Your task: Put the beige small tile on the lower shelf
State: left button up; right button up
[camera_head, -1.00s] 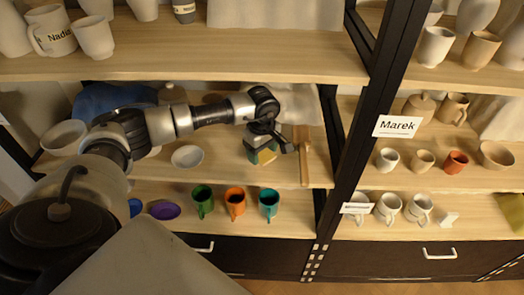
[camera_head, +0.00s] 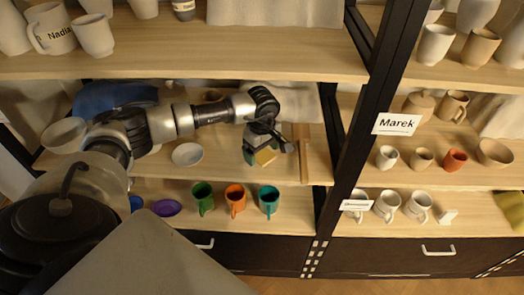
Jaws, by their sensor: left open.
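My left gripper (camera_head: 266,152) is over the middle shelf (camera_head: 222,165), pointing down, with its jaws open. A small yellow-beige piece (camera_head: 265,157), which looks like the beige small tile, shows at the jaws. The gripper hides part of it, and I cannot tell whether the jaws touch it. The lower shelf (camera_head: 298,222) is below and holds several coloured cups. My right gripper is not in view.
Green (camera_head: 202,195), orange (camera_head: 236,197) and teal (camera_head: 269,198) mugs and a purple dish (camera_head: 166,208) stand on the lower shelf. A white bowl (camera_head: 187,154) and a wooden tool (camera_head: 303,153) flank the gripper. A dark post (camera_head: 345,165) bounds the right side.

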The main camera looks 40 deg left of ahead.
aim_at(262, 154)
pick_arm(q)
notch_tip(262, 154, up, 7)
jog(key=shift+r+b, duration=0.1)
jog(key=shift+b, duration=0.65)
